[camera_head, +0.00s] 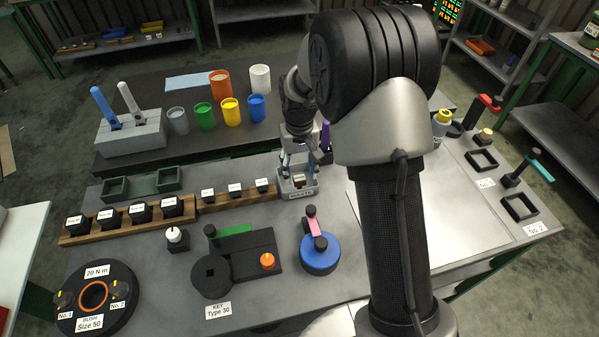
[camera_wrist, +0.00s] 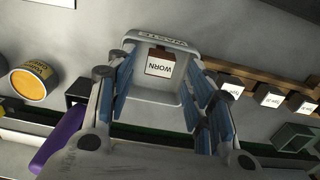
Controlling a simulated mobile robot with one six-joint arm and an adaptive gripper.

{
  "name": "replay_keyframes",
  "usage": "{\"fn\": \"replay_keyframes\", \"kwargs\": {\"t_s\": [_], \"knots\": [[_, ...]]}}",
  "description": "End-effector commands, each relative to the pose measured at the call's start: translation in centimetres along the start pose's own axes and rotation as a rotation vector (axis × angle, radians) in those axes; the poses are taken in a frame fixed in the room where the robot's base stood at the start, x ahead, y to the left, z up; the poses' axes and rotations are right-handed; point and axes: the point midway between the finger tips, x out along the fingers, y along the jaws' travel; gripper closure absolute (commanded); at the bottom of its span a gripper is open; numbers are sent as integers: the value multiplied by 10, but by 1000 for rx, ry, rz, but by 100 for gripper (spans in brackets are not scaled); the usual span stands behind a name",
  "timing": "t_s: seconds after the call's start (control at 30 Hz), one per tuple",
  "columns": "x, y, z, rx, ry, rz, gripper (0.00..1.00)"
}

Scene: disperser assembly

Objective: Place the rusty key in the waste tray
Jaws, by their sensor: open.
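The waste tray (camera_wrist: 186,43) is a small grey open box with a WASTE label. In the head view the tray (camera_head: 309,190) stands on the bench at the right end of the wooden rack. A small block with a white WORN label and a rusty brown side, apparently the rusty key (camera_wrist: 160,62), lies inside the tray. My gripper (camera_wrist: 160,80) is over the tray with its blue-padded fingers spread apart on either side of the block, not visibly gripping it. In the head view my gripper (camera_head: 299,163) points down just above the tray.
A wooden rack (camera_head: 190,211) with several labelled blocks runs left of the tray. A purple handle (camera_wrist: 62,137) is close to my gripper. Coloured cups (camera_head: 231,111) stand behind. A blue round part (camera_head: 320,259) with a pink lever stands in front.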

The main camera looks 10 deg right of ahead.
Motion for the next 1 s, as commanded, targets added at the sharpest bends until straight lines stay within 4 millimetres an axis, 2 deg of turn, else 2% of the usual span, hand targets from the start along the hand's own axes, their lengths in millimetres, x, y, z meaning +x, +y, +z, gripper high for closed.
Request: {"fn": "replay_keyframes", "kwargs": {"t_s": [0.03, 0.1, 0.3, 0.57, 0.63, 0.77, 0.9, 1.0], "knots": [[-16, 0, -1, 0, 5, 0, 52], [-32, 0, -1, 0, 5, 0, 52], [-72, 0, -1, 0, 3, 0, 52], [-98, 0, 2, 0, 5, 0, 52], [-111, 0, 7, 0, 17, 0, 52], [-151, 0, 34, 0, 67, 0, 52], [-200, 0, 84, 1, 138, 1, 52], [-226, 1, 124, 1, 190, 1, 52]]}}
